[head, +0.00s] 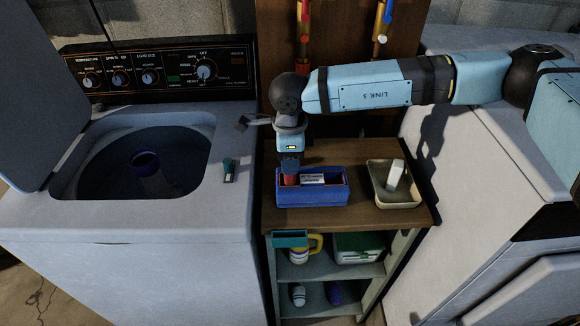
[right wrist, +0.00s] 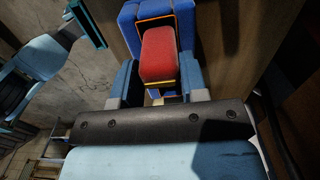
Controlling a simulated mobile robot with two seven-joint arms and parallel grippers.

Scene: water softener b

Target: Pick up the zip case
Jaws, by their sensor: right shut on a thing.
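The red zip case (right wrist: 159,54) is a rounded block with a yellow-orange line along its edge. It sits between my right gripper's fingers in the right wrist view. In the head view the red case (head: 291,180) stands at the left end of a blue bin (head: 315,197) with an orange inner rim. My right gripper (head: 290,166) reaches straight down and is shut on the case. The lower part of the case is hidden by the bin wall. I cannot tell whether the case is clear of the bin floor. My left gripper is not seen.
A white-labelled item (head: 312,179) lies in the bin beside the case. A cream tray (head: 409,198) with a white block stands to the right on the wooden top (head: 345,222). The open washer (head: 110,222) is at left, with a small teal-capped item (head: 228,170) on its edge.

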